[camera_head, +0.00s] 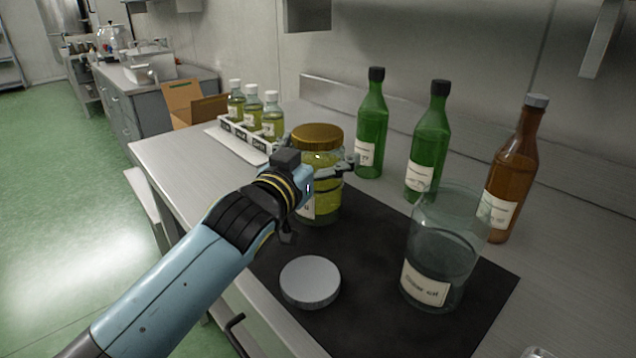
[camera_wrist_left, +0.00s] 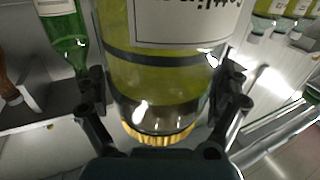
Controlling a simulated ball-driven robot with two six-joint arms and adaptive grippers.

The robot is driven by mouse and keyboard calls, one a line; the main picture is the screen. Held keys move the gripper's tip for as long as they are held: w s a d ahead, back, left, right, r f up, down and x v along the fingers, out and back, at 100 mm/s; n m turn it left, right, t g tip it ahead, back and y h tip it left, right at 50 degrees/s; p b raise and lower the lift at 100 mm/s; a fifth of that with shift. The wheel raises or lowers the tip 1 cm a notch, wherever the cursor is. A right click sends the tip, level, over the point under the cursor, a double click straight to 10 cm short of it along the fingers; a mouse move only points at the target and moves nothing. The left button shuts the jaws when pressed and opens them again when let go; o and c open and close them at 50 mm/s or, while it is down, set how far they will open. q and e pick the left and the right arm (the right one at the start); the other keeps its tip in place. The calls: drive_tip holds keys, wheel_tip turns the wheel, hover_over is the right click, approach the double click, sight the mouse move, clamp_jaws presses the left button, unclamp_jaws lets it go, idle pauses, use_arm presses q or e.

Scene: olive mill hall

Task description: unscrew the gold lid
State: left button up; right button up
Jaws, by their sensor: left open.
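The gold lid (camera_head: 317,136) sits on top of a glass jar of yellow-green oil (camera_head: 327,205), which stands upright at the back left of the dark mat. In the left wrist view the gold lid (camera_wrist_left: 158,134) shows at the bottom and the jar (camera_wrist_left: 165,75), with its white label, fills the middle. My left gripper (camera_head: 322,168) is at the upper part of the jar, below the lid. It is open, with one finger on each side of the jar; contact cannot be told. My wrist hides part of the jar in the head view. My right gripper is not in view.
An empty labelled glass jar (camera_head: 440,245) and a loose grey lid (camera_head: 310,281) are on the dark mat (camera_head: 375,320). Two green bottles (camera_head: 371,125) and a brown bottle (camera_head: 512,165) stand behind. A white rack (camera_head: 240,140) holds small oil bottles at the back left.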

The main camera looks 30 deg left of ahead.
use_arm(q)
drive_tip(key=shift+s, duration=0.1)
drive_tip(key=c, duration=1.6)
drive_tip(key=shift+o, duration=0.2)
drive_tip(key=shift+r, duration=0.15)
drive_tip(key=shift+r, duration=0.1)
